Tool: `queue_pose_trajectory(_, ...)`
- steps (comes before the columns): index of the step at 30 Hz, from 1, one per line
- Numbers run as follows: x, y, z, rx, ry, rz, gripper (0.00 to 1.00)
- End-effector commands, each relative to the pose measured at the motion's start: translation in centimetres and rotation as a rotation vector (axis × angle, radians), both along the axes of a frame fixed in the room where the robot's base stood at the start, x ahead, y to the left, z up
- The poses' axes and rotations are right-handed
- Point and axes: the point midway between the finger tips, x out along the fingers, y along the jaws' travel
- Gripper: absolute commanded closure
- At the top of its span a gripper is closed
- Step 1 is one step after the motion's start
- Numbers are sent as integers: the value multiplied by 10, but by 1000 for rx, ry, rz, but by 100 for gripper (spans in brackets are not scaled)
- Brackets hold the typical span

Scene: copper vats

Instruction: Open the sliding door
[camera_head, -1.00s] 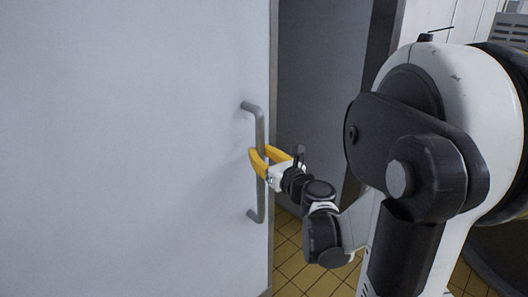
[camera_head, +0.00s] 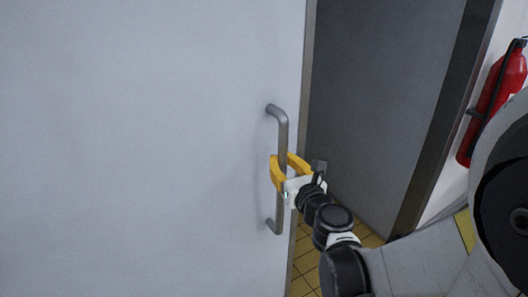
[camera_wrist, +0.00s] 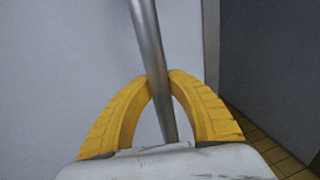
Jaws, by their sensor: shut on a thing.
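The sliding door (camera_head: 130,150) is a large pale grey panel filling the left of the head view. Its handle (camera_head: 283,128) is an upright grey metal bar near the door's right edge. My gripper (camera_head: 280,158), with yellow fingers, is shut on the handle around its middle. In the wrist view the handle (camera_wrist: 149,45) runs down between the yellow fingertips (camera_wrist: 161,78), and the door (camera_wrist: 60,70) lies behind it. A gap shows to the right of the door's edge, with a dark grey surface beyond.
A dark grey wall or panel (camera_head: 380,100) stands behind the gap. A red fire extinguisher (camera_head: 492,105) hangs on a white wall at the right. Yellow tiled floor (camera_head: 307,255) shows below the door's edge.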

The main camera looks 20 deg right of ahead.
Motion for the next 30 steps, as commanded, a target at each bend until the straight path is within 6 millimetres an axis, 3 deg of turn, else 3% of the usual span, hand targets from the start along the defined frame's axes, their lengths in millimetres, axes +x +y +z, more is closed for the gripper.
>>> queue_pose_trajectory(12, 0, 2, 1, 1, 0, -2, 100)
queue_pose_trajectory(13, 0, 2, 1, 1, 0, -2, 76)
queue_pose_trajectory(15, 0, 2, 1, 1, 0, -2, 55)
queue_pose_trajectory(25, -2, 2, 0, 0, 0, -2, 55)
queue_pose_trajectory(30, -24, 4, 0, 0, 0, -3, 55)
